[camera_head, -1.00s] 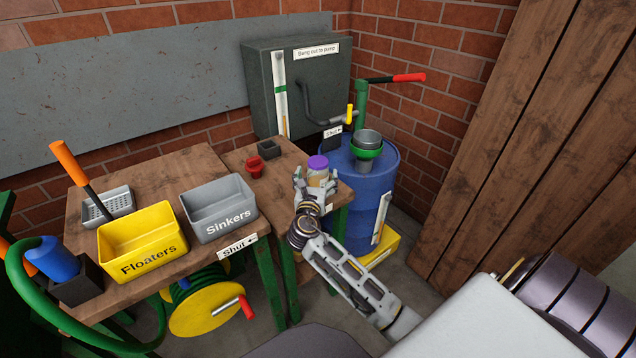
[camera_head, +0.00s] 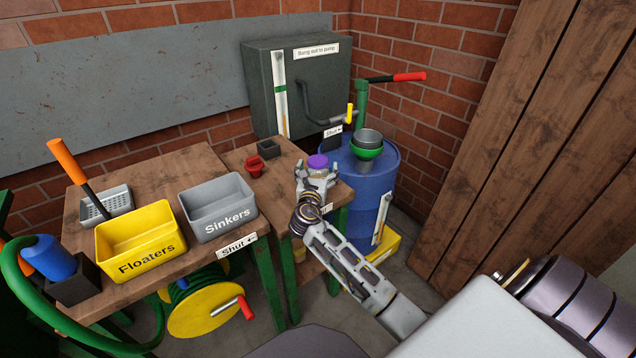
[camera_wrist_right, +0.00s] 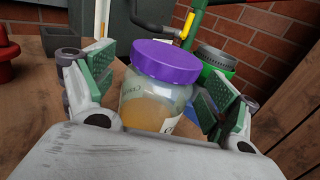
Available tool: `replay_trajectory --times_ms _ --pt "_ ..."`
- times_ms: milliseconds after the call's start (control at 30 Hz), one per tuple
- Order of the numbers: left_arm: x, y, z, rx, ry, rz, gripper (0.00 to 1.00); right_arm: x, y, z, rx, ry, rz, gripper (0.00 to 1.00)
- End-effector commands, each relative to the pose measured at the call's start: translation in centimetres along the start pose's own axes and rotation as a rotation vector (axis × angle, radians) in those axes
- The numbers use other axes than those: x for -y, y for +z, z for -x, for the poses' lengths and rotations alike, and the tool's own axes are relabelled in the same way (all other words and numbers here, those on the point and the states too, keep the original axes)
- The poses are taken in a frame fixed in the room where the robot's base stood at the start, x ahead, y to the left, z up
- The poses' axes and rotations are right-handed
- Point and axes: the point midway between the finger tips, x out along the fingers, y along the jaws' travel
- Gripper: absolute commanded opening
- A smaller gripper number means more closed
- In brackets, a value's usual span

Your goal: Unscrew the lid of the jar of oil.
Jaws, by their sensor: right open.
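The jar of oil (camera_head: 318,174) stands on the right end of the small wooden table, with its purple lid (camera_head: 317,161) on top. In the right wrist view the clear jar (camera_wrist_right: 150,106) holds amber oil, and the purple lid (camera_wrist_right: 167,62) sits on it. My right gripper (camera_head: 316,176) is open around the jar, one green-padded finger on each side. In the right wrist view the fingers (camera_wrist_right: 158,90) show gaps to the glass, and the lid rises above the fingertips. The jar's lower part is hidden by the gripper. My left gripper does not show.
A red cup (camera_head: 254,166) and a dark square holder (camera_head: 269,149) stand left of the jar. A blue barrel (camera_head: 374,190) with a green pump is close on the right. The yellow Floaters bin (camera_head: 140,262) and grey Sinkers bin (camera_head: 216,229) are farther left.

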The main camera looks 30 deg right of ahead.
Motion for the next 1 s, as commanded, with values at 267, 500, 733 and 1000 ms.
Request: replay_trajectory --times_ms 267,500,733,1000 --pt "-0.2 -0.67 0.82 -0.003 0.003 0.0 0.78 -0.02 -0.02 -1.09 -0.001 0.001 0.0 0.87" --pt "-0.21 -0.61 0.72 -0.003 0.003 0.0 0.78 -0.01 0.0 -1.07 -0.001 0.001 0.0 0.87" --pt "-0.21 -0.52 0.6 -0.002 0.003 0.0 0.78 0.0 0.01 -1.05 -0.001 0.001 0.0 0.77" --pt "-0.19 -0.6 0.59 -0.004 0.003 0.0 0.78 -0.01 0.01 -1.05 -0.001 0.001 0.0 0.42"
